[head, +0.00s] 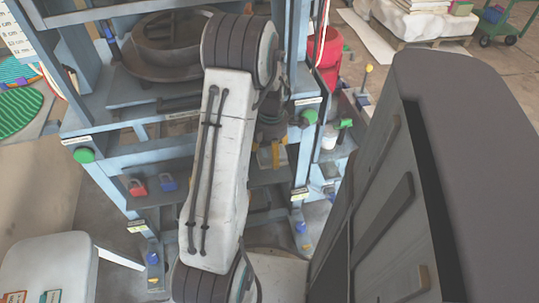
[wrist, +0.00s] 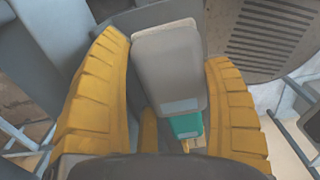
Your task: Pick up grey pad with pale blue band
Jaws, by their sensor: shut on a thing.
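The grey pad (wrist: 168,65) is a rounded grey block with a pale blue band (wrist: 180,106) near its lower end in the wrist view. My gripper (wrist: 168,52) has its two yellow ridged fingers on either side of the pad and is shut on it. In the head view my gripper (head: 268,156) shows only in part, low inside the blue press frame behind my arm. The pad is hard to make out there.
A teal block (wrist: 187,125) shows just below the pad in the wrist view. The light blue press frame (head: 100,160) surrounds my gripper, with red and blue padlocks (head: 137,187) at its front. A white stool (head: 45,265) stands at lower left.

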